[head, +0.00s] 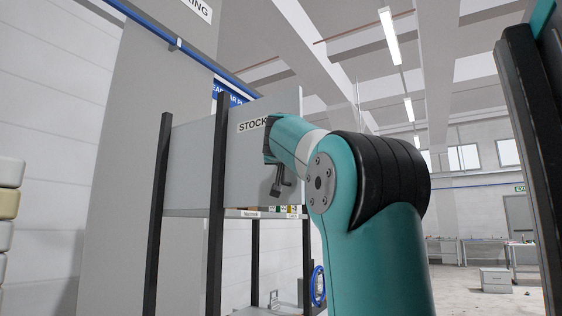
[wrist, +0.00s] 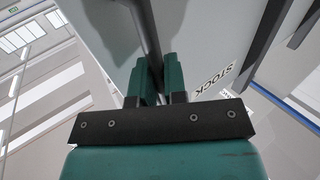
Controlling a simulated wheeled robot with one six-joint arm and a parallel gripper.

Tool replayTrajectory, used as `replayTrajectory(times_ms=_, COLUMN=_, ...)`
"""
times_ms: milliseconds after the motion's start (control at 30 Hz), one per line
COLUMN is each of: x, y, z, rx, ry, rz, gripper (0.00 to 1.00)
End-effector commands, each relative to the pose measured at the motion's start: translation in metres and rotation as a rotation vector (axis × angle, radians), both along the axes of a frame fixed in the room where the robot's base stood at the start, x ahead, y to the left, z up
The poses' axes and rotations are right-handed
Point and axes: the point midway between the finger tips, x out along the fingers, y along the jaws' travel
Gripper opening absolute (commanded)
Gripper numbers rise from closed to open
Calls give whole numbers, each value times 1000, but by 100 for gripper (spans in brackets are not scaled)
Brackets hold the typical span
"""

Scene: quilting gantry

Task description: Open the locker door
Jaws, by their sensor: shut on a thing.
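The locker door (head: 232,160) is a flat grey panel with a STOCK label (head: 252,125), set between dark posts. The label also shows in the wrist view (wrist: 212,81), at the right. A grey bar handle (wrist: 147,30) runs down from the top of the wrist view to my gripper. My gripper (wrist: 157,76) has green fingers on both sides of this bar and is shut on it, close to the door face. In the head view my arm covers the right part of the door, and the fingers' hold on the handle is hard to make out.
A dark post (head: 217,200) stands in front of the door's left part. A shelf (head: 230,212) with small labels lies below the door. Open floor (head: 480,300) lies to the right.

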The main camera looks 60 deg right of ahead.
Motion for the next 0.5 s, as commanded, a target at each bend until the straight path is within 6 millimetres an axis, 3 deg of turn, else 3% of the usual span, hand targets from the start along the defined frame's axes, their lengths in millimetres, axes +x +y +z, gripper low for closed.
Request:
replayTrajectory(times_ms=333, x=1, y=1, z=2, rx=-7, ry=2, rz=5, gripper=0)
replayTrajectory(times_ms=367, x=1, y=1, z=2, rx=-7, ry=2, rz=6, gripper=19)
replayTrajectory(times_ms=400, x=1, y=0, z=2, rx=-7, ry=2, rz=5, gripper=28)
replayTrajectory(times_ms=433, x=1, y=0, z=2, rx=-7, ry=2, rz=5, gripper=35)
replayTrajectory(times_ms=500, x=0, y=0, z=2, rx=-6, ry=1, rz=3, gripper=37)
